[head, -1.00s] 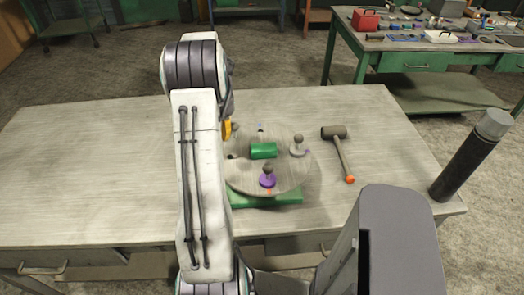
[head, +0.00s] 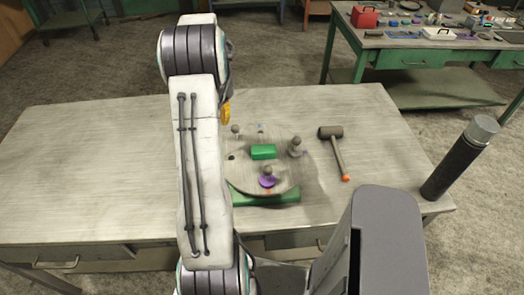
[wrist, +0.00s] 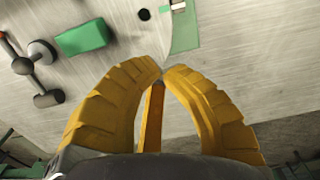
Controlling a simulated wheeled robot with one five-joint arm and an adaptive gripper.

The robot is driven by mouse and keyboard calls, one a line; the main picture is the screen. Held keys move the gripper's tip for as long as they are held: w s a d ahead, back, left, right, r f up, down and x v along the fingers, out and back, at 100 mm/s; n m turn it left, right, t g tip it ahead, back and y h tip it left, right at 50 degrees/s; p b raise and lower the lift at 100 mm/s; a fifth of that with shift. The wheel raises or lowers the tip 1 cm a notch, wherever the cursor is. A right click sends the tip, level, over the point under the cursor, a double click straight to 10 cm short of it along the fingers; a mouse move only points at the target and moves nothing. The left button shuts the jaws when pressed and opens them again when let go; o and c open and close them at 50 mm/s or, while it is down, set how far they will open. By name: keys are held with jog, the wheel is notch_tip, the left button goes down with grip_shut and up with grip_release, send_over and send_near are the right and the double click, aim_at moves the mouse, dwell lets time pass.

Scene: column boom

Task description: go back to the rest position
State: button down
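My gripper (head: 226,113) shows in the head view as a yellow finger beside my forearm, above the table near the upper left of a round wooden disc (head: 240,176). In the wrist view my gripper (wrist: 162,70) has its two ribbed yellow fingers curved together, tips meeting. Nothing is held at the tips. My arm hides part of the disc's left side and much of the gripper in the head view.
On the disc are a green block (head: 263,152), a purple-based knob (head: 267,178) and grey knobs (head: 295,147). A hammer (head: 337,152) lies to the right, and a dark cylinder (head: 458,160) stands at the right edge. The table's left side (head: 90,160) is clear.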

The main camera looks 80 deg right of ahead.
dwell(0.7)
jog(key=s+a+f+y, duration=0.1)
jog(key=a+f, duration=0.1)
jog(key=a, duration=0.3)
jog(key=s+a+f+y, duration=0.1)
jog(key=s+a+f, duration=0.1)
jog(key=a, duration=0.3)
jog(key=w+a+r+n+t+b, duration=0.1)
jog(key=a+r+n, duration=0.3)
jog(key=a, duration=0.7)
jog(key=w+a+r+n+t+h+b, duration=0.1)
jog(key=a+r+n, duration=0.3)
jog(key=a, duration=0.8)
jog(key=w+a+r+n+t+h+b, duration=0.1)
jog(key=a+r+n, duration=0.4)
jog(key=a, duration=0.6)
jog(key=shift+w+a+n+t, duration=0.15)
jog(key=shift+w+n+t, duration=0.6)
jog(key=shift+w, duration=0.6)
